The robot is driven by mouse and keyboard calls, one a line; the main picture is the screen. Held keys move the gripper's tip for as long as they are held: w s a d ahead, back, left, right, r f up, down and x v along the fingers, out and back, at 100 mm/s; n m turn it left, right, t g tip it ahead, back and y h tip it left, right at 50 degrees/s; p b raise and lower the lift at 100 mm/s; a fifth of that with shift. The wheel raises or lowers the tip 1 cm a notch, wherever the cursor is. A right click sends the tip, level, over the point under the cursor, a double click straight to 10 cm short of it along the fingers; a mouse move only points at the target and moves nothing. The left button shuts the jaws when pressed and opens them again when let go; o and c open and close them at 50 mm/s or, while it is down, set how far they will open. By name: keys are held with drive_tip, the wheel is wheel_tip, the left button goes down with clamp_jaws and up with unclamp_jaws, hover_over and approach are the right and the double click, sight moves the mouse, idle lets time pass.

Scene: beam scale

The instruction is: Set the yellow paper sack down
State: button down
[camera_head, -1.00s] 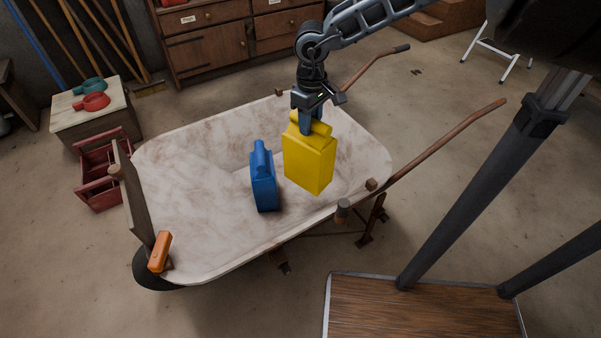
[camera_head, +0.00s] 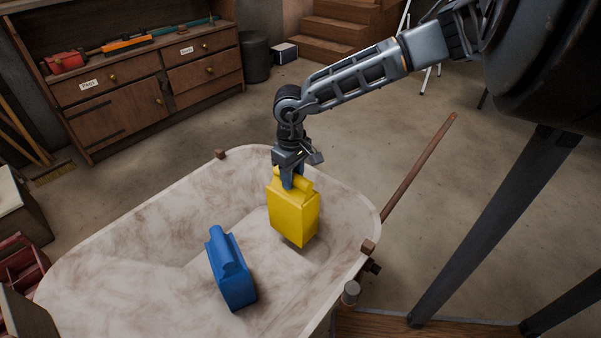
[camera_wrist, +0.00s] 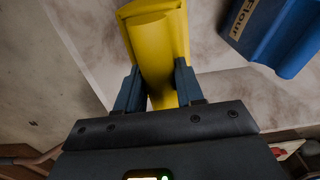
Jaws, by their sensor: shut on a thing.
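The yellow paper sack (camera_head: 293,213) hangs upright below my gripper (camera_head: 291,181), over the right part of the wheelbarrow tray. My gripper is shut on the rolled top of the sack. In the wrist view the sack (camera_wrist: 156,45) shows between the two fingers of my gripper (camera_wrist: 158,85). I cannot tell for sure whether the sack's base touches the tray floor. A blue sack (camera_head: 231,270) stands in the tray to the left of the yellow one, apart from it. In the wrist view the blue sack (camera_wrist: 275,30) bears the word "Flour".
The pale, stained wheelbarrow tray (camera_head: 130,255) has bare floor and walls around the sacks. Its wooden handle (camera_head: 420,165) reaches out at the right. A wooden cabinet (camera_head: 120,105) stands at the back left, and wooden steps (camera_head: 345,25) at the back.

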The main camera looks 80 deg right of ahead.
drive_tip(key=w+a+f, duration=0.2)
drive_tip(key=w+f, duration=0.3)
drive_tip(key=f, duration=0.2)
drive_tip(key=shift+a, duration=0.35)
drive_tip(key=shift+f+b, duration=0.2)
drive_tip(key=shift+b, duration=0.2)
drive_tip(key=c, duration=0.7)
unclamp_jaws()
